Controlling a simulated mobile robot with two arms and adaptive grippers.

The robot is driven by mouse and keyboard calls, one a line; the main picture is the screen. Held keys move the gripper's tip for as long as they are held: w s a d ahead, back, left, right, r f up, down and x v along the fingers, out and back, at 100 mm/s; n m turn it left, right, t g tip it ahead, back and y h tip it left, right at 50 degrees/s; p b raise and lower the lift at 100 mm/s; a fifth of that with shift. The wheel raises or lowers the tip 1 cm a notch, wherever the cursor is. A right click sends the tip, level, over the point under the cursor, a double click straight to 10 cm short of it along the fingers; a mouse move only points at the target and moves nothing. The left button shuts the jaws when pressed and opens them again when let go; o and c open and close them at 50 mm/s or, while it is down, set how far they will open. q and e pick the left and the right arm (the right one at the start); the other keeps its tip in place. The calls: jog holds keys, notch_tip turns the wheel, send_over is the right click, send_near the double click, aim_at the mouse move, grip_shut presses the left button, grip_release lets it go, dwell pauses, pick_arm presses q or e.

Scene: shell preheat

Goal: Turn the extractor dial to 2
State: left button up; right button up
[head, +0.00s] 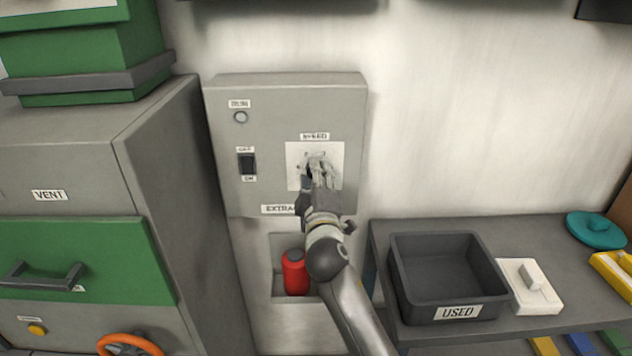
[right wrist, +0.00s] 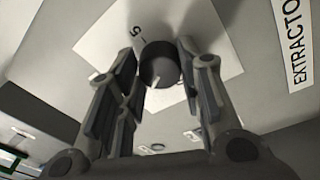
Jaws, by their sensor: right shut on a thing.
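The extractor panel (head: 222,190) is a grey box on the wall with a white SPEED plate (head: 334,154). My right gripper (head: 317,172) is at the plate and covers the dial in the head view. In the right wrist view the dark round dial (right wrist: 160,62) sits between the two fingers of my right gripper (right wrist: 158,72), which is shut on it. A light mark shows on the dial's face. A "5" shows on the plate beside it; the other numbers and the dial's setting cannot be read. My left gripper is not in view.
On the panel's left are a dark OFF/ON switch (head: 247,163) and a round lamp (head: 240,117). A red canister (head: 295,274) stands in a niche below. A grey USED bin (head: 490,285) sits on the bench at right. A green-drawered VENT cabinet (head: 120,262) stands at left.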

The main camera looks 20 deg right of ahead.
jog(key=shift+f, duration=0.1)
dwell(0.3)
jog(key=o, duration=1.1)
jog(key=shift+c, duration=0.2)
jog(key=v, duration=1.2)
